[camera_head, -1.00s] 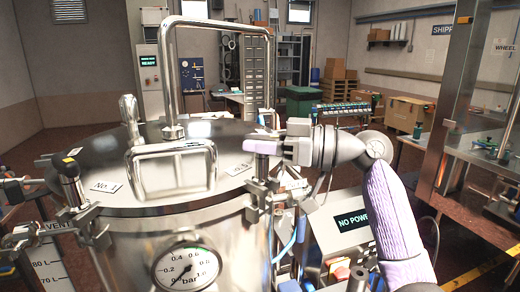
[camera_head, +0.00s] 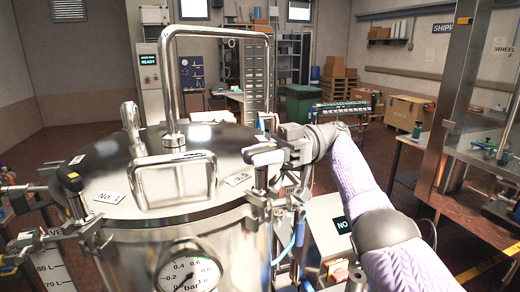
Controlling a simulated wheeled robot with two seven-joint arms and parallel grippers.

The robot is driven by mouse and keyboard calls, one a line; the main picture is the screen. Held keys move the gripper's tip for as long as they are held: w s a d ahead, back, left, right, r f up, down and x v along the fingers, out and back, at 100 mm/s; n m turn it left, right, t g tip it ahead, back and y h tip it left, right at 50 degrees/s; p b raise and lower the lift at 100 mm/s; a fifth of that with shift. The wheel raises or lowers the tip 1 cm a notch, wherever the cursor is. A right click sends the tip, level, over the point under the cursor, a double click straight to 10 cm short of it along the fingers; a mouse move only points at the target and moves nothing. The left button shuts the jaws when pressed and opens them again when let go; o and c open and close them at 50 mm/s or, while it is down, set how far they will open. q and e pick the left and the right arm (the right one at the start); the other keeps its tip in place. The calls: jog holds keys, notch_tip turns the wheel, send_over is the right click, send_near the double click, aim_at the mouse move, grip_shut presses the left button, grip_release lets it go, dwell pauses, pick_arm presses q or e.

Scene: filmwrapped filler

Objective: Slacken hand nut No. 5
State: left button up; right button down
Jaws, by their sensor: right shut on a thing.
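A steel pressure vessel with a domed lid (camera_head: 105,165) fills the left and middle. My right gripper (camera_head: 265,158) comes in from the right at the lid's right rim. It is shut on the hand nut (camera_head: 261,176) on top of an upright clamp bolt; its pale fingers hide most of the nut. A white label (camera_head: 238,178) lies on the lid beside it, its number too small to read surely. My left gripper is not in view.
A tall bent-tube handle (camera_head: 168,80) and a lower loop handle (camera_head: 172,180) rise from the lid. A pressure gauge (camera_head: 188,272) sits on the vessel's front.

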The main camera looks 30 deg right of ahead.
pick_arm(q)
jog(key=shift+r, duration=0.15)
pick_arm(e)
jog(key=shift+n+g, duration=0.3)
jog(key=shift+g, duration=0.2)
jog(key=c, duration=0.5)
grip_release()
